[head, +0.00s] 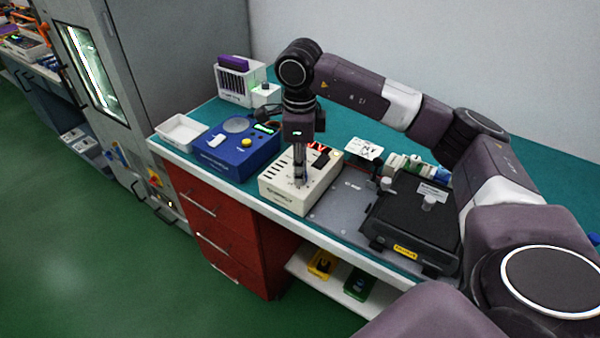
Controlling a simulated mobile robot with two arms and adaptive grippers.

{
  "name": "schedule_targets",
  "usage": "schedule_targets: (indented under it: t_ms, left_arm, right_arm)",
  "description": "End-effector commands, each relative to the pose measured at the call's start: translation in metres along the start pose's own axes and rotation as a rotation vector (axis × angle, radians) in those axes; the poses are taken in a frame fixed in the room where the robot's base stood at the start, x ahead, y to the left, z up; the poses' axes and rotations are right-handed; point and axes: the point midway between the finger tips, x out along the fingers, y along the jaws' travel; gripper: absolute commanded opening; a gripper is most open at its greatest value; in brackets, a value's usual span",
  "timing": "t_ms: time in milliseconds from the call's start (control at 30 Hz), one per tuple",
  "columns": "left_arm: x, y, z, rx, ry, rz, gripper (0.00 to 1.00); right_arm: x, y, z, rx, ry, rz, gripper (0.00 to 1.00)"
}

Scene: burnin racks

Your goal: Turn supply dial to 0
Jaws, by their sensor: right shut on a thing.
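The cream supply box (283,197) stands on the bench near its front edge, with dark markings and a red display on its top. My right gripper (300,181) points straight down onto the top of this box. Its fingers are shut on the dial, which they mostly hide. I cannot read the dial's setting from here. My left gripper is not in view.
A blue device (232,158) with a yellow button stands left of the supply box, and a white tray (178,133) lies farther left. A black case (412,220) is on the right. A white rack (238,88) stands behind. A grey cabinet (170,50) is beside the bench.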

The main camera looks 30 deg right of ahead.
Motion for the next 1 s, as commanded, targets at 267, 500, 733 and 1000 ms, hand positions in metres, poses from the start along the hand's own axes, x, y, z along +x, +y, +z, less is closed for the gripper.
schedule_targets:
  t_ms: [267, 500, 733, 1000]
  left_arm:
    - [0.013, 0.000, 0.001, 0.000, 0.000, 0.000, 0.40]
    - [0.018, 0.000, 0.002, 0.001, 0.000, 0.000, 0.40]
    - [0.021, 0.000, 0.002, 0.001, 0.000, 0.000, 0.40]
    - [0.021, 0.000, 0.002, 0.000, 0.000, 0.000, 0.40]
  right_arm:
    - [0.000, -0.001, -0.001, -0.236, -0.013, -0.004, 0.00]
    - [0.000, -0.001, -0.001, -0.386, -0.019, -0.004, 0.00]
    - [-0.001, -0.001, -0.001, -0.465, -0.023, -0.004, 0.00]
    - [-0.001, -0.001, -0.001, -0.492, -0.025, -0.004, 0.00]
